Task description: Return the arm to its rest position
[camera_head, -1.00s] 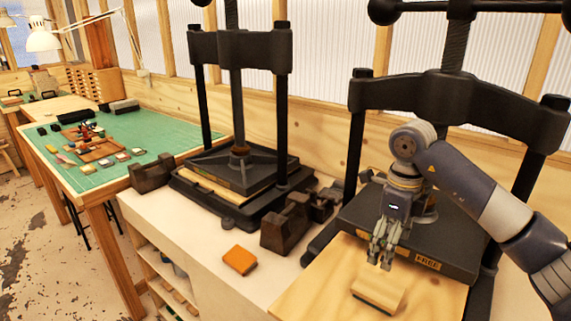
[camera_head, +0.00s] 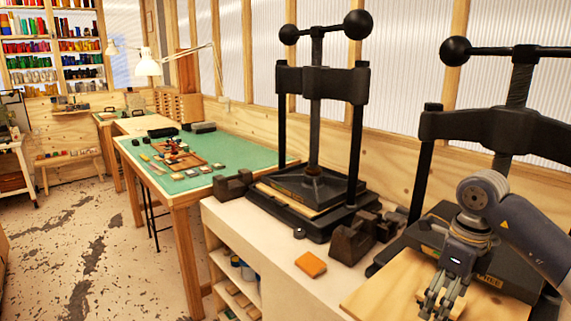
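My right arm comes in from the right edge, with its grey gripper (camera_head: 434,308) pointing down over the wooden board of the right press. Its fingers stand a little apart, with nothing seen held between them. A pale wooden block (camera_head: 458,310) lies on the board (camera_head: 385,284), partly hidden behind the fingers. I cannot tell whether the fingers touch it. My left arm and gripper are not in view.
The right black press (camera_head: 500,125) rises close behind my arm. Another press (camera_head: 320,85) stands further left on the white bench (camera_head: 285,275). An orange block (camera_head: 311,264) and dark metal blocks (camera_head: 351,241) lie between them. A green-topped table (camera_head: 245,156) stands beyond.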

